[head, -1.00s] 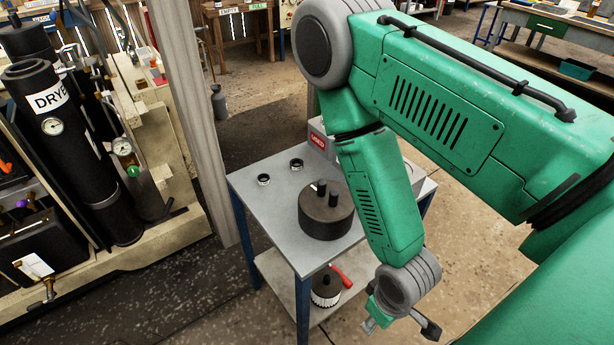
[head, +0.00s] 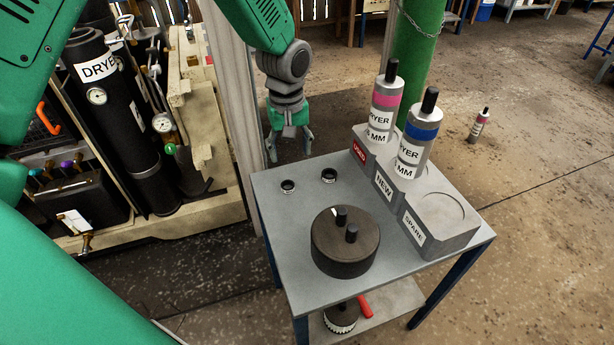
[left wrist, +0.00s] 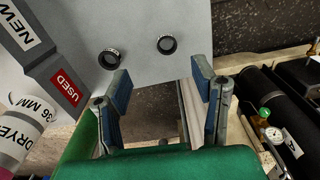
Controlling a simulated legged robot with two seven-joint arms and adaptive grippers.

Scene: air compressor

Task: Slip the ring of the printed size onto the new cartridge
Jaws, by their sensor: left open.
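Two small dark rings lie on the grey table, a left ring (head: 288,186) and a right ring (head: 328,175); their small markings are unreadable. They also show in the left wrist view, one left (left wrist: 109,59) and one right (left wrist: 167,45). The new cartridge (head: 417,145), with a blue band and black top post, stands upright in the NEW seat; its size number is unclear. My left gripper (head: 291,150) is open and empty, pointing down beyond the table's far left edge. Its fingers (left wrist: 160,88) are apart in the wrist view. My right gripper is not visible.
A pink-banded cartridge (head: 384,105) stands in the USED seat; the SPARE seat (head: 440,215) is empty. A dark round block (head: 345,250) with two posts stands on the table (head: 290,235). A wooden post (head: 232,110) rises beside my left gripper. The table's front left is clear.

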